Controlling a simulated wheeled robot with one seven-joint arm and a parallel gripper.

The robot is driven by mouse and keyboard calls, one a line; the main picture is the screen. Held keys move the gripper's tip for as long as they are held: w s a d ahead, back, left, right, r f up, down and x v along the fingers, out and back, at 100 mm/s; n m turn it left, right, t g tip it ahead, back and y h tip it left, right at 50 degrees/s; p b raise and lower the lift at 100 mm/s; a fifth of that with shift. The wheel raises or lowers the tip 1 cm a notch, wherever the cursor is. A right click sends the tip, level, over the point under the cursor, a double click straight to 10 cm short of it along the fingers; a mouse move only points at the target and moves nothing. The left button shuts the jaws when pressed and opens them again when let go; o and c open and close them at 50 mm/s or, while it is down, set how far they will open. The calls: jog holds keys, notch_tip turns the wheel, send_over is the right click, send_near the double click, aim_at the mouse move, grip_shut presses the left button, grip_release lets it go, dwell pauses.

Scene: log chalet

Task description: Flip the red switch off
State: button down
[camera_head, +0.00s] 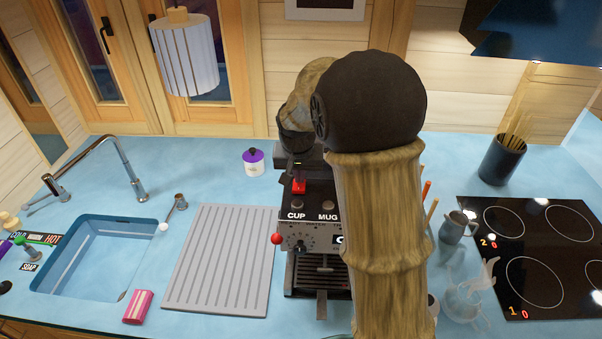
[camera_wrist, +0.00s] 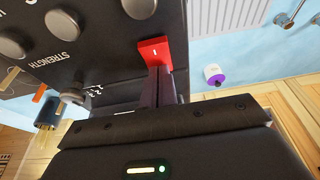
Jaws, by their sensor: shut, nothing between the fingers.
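The red switch (camera_head: 299,184) sits on the top of the dark coffee machine (camera_head: 297,241), behind the CUP and MUG buttons. In the wrist view the red switch (camera_wrist: 155,53) shows a white mark on its face. My gripper (camera_wrist: 158,75) is shut and empty, with its fingertips right at the edge of the switch. They look to be touching it, but a small gap cannot be ruled out. In the head view my gripper (camera_head: 298,166) is just behind the switch, partly hidden by my own arm. My arm also hides the right part of the machine.
A grey draining mat (camera_head: 222,262) and a blue sink (camera_head: 95,258) lie left of the machine. A purple-lidded jar (camera_head: 253,162) stands behind. To the right are a grey jug (camera_head: 457,227), a glass vessel (camera_head: 467,300) and a black hob (camera_head: 548,262).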

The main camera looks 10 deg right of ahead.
aim_at(299, 188)
jog(key=shift+s+a+f, duration=0.1)
jog(key=shift+s+f, duration=0.15)
jog(key=shift+s, duration=0.05)
jog(key=shift+s+a, duration=0.2)
jog(key=shift+s, duration=0.4)
jog(key=shift+r, duration=0.15)
jog(key=shift+r, duration=0.6)
jog(key=p+v, duration=0.1)
jog(key=v, duration=0.1)
jog(key=p+v, duration=0.1)
jog(key=shift+w+d+p, duration=0.2)
jog(key=shift+w+p, duration=0.05)
jog(key=shift+p, duration=0.05)
jog(key=shift+r+b, duration=0.25)
jog(key=shift+b, duration=0.1)
jog(key=s+b+v, duration=0.1)
jog(key=b+v, duration=0.2)
jog(key=v, duration=0.6)
jog(key=shift+a+r, duration=0.15)
jog(key=shift+a, duration=0.05)
